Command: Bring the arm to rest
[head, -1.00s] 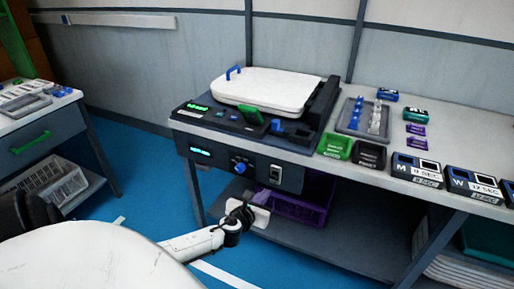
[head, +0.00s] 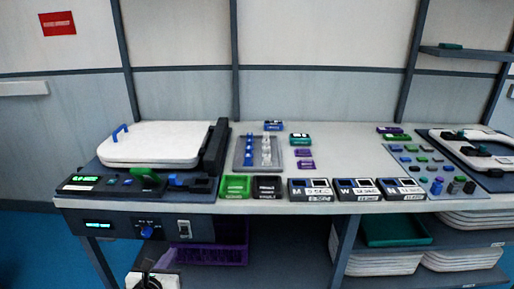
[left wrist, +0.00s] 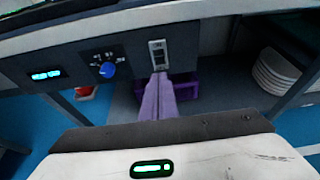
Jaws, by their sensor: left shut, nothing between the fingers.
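My left gripper (head: 148,281) shows at the bottom left edge of the head view, low in front of the bench and below its control panel. In the left wrist view its fingers (left wrist: 158,84) are together with nothing between them. They point toward the bench front, just below the white switch (left wrist: 157,54). From these views I cannot tell the gap between fingertips and panel. My right gripper is not in view.
A purple crate (head: 215,254) sits on the lower shelf. Blue floor (head: 30,250) is clear at left.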

